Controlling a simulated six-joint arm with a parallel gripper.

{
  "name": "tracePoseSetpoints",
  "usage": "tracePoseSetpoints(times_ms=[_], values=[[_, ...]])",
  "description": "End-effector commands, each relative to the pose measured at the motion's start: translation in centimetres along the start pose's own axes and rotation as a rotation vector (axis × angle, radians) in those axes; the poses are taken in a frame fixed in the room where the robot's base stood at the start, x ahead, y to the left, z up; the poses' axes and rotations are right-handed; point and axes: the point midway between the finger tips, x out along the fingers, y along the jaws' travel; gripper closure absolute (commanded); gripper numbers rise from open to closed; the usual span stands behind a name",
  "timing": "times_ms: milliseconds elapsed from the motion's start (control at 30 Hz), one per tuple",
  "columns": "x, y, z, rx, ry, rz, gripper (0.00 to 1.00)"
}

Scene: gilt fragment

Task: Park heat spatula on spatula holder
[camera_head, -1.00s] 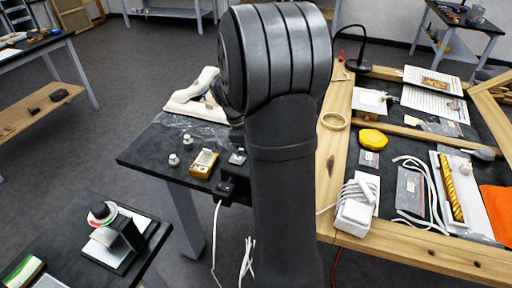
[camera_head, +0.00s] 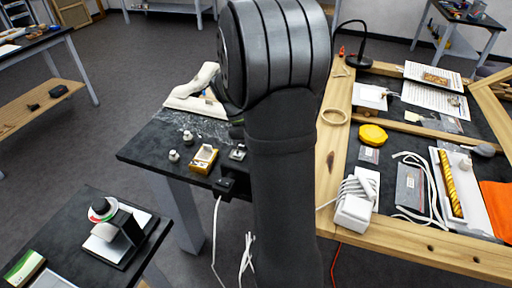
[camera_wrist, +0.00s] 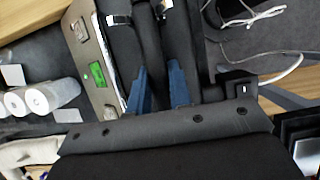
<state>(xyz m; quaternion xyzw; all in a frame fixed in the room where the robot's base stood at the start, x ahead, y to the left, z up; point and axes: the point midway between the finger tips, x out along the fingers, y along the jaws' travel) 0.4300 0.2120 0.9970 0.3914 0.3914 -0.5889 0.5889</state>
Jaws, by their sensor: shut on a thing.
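In the wrist view my gripper (camera_wrist: 158,92) has its blue fingers closed around a dark, slim handle (camera_wrist: 150,55), which appears to be the heat spatula. The handle runs up between the fingers to the top of the picture. Its tip is not clearly visible. Small pale metal clips (camera_wrist: 118,19) show near the handle at the top; I cannot tell whether they belong to the spatula holder. A control box (camera_wrist: 84,48) with a green display stands just left of the fingers. In the head view my arm hides the gripper and handle.
A black table (camera_head: 150,148) carries small white knobs (camera_head: 173,156) and a yellow-framed box (camera_head: 203,158). A white cable (camera_head: 217,235) hangs from its edge. At right, a wooden frame (camera_head: 430,252) holds papers, a yellow lump (camera_head: 372,135) and a white tray (camera_head: 480,215).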

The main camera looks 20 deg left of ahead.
Motion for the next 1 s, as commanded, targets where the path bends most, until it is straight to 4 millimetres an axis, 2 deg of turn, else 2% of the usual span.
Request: tracePoseSetpoints(times_ms=[100,133,467,600,867,1000], values=[[0.0,0.0,0.0,0.0,0.0,0.0,1.0],[0.0,0.0,0.0,0.0,0.0,0.0,0.76],[0.0,0.0,0.0,0.0,0.0,0.0,0.74],[0.0,0.0,0.0,0.0,0.0,0.0,0.49],[-0.02,0.0,0.01,0.0,0.0,0.0,0.49],[-0.64,0.01,0.27,0.001,0.0,0.0,0.49]])
